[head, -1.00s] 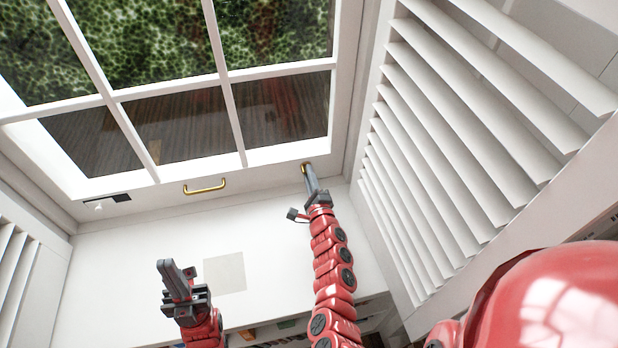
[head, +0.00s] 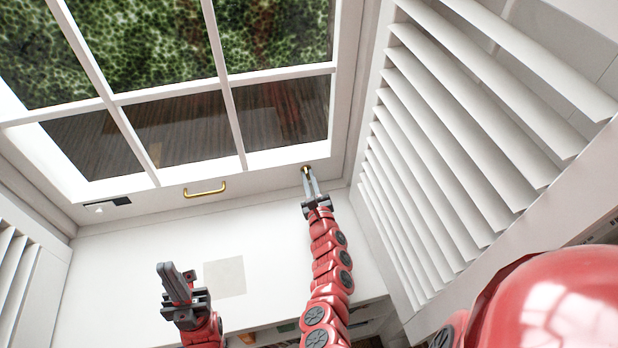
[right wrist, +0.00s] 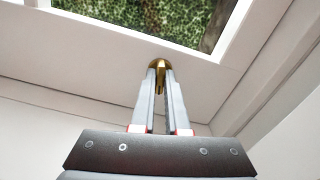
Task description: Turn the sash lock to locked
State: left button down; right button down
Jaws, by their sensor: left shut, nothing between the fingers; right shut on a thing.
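The brass sash lock (head: 306,168) sits on the window's bottom rail, near its right end. It also shows in the right wrist view (right wrist: 159,66), with its lever between my fingertips. My right gripper (head: 308,174) reaches up to it and is shut on the lever. The fingertips hide part of the lock, so I cannot tell whether it stands at locked. My left gripper (head: 168,268) is shut and empty, low over the white sill, well away from the lock.
A brass pull handle (head: 205,189) is on the rail left of the lock. A dark plate with a small white piece (head: 107,204) is further left. White louvred shutters (head: 450,150) stand close on the right. A pale square (head: 224,277) lies on the sill (head: 130,250).

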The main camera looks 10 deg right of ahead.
jog(key=shift+r+m, duration=0.1)
jog(key=shift+m, duration=1.1)
jog(key=c, duration=0.9)
grip_release()
jog(key=shift+s, duration=0.1)
jog(key=shift+s, duration=0.3)
jog(key=s, duration=1.5)
jog(key=shift+s+f+b, duration=0.2)
jog(key=shift+s+b, duration=0.1)
jog(key=shift+s, duration=0.1)
jog(key=shift+s+r, duration=0.15)
jog(key=shift+s, duration=0.25)
